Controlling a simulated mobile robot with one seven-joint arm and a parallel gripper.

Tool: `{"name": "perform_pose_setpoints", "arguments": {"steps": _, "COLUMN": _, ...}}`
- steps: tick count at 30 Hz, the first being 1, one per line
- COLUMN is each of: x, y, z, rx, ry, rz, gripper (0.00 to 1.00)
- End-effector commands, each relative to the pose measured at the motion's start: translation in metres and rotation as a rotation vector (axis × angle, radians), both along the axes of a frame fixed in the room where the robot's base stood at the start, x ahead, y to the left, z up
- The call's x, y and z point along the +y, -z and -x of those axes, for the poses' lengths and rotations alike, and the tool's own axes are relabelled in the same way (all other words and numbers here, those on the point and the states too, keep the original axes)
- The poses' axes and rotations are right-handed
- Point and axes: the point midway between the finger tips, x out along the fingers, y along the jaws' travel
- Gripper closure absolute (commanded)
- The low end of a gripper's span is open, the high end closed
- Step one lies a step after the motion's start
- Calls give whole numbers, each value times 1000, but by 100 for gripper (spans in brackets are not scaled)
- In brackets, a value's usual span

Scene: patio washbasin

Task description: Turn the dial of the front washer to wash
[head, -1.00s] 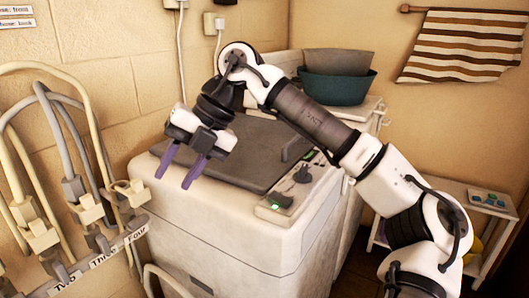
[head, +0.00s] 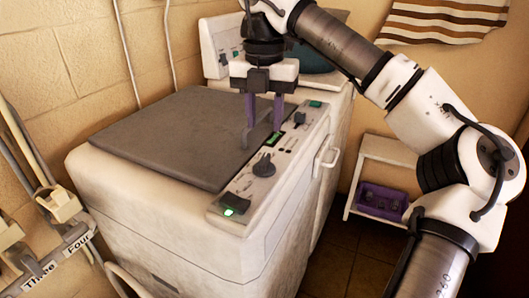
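The front washer (head: 150,222) is a white machine with a flat grey lid. Its control panel runs along the right side of the top. A black dial (head: 264,165) sits on the panel, between a green-lit switch (head: 229,211) at the near end and a smaller black knob (head: 299,119) farther back. My gripper (head: 263,118) points down with its two purple fingers apart and nothing visibly held. In the picture it is above and behind the dial, by the lid's grey handle (head: 260,135). I cannot tell whether a finger touches the handle. The dial's labels are too small to read.
A second white machine (head: 218,42) with its own knobs stands behind, with a dark teal basin (head: 315,58) on it. A shelf (head: 388,152) with a purple crate (head: 381,203) stands at right. Hoses and labelled fittings (head: 60,205) are at left.

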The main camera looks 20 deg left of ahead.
Motion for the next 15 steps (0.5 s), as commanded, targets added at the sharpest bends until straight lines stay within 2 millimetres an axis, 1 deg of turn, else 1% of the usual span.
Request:
{"name": "perform_pose_setpoints", "arguments": {"steps": 1, "x": 0, "y": 11, "z": 0, "rx": 4, "ry": -3, "rz": -2, "gripper": 65}}
{"name": "perform_pose_setpoints", "arguments": {"steps": 3, "x": 0, "y": 26, "z": 0, "rx": 3, "ry": -2, "rz": 0, "gripper": 65}}
{"name": "perform_pose_setpoints", "arguments": {"steps": 9, "x": 0, "y": 63, "z": 1, "rx": 3, "ry": -2, "rz": -2, "gripper": 65}}
{"name": "perform_pose_setpoints", "arguments": {"steps": 12, "x": 0, "y": 74, "z": 0, "rx": 2, "ry": -2, "rz": -2, "gripper": 65}}
{"name": "perform_pose_setpoints", "arguments": {"steps": 15, "x": 0, "y": 82, "z": 0, "rx": 0, "ry": -1, "rz": -1, "gripper": 65}}
